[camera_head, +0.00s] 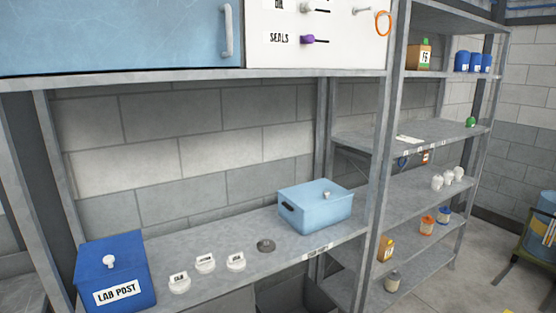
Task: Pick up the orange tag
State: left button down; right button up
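Neither of my grippers is in view.
A rack post (384,150) divides the racks. Jars and bottles fill parts of the right rack. Floor at right is partly open.

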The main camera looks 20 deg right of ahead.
aim_at(425, 156)
jog(key=z, duration=1.55)
jog(key=i+l+z, duration=0.3)
jog(key=i, duration=0.3)
jog(key=i+z, duration=0.3)
jog(key=i, duration=1.9)
jog(key=i+l+u, duration=0.1)
jog(key=i+u, duration=0.15)
jog(key=i, duration=0.2)
jog(key=i+l+u, duration=0.25)
jog(key=i, duration=0.15)
jog(key=i+l+u, duration=0.5)
jog(key=u, duration=0.25)
jog(key=i+l+u, duration=0.25)
jog(key=u, duration=0.15)
jog(key=i+l+u, duration=0.2)
jog(key=l+u, duration=0.25)
jog(key=i+l+u, duration=0.15)
jog(key=l+u, duration=0.55)
jog(key=u, duration=0.15)
jog(key=i, duration=0.05)
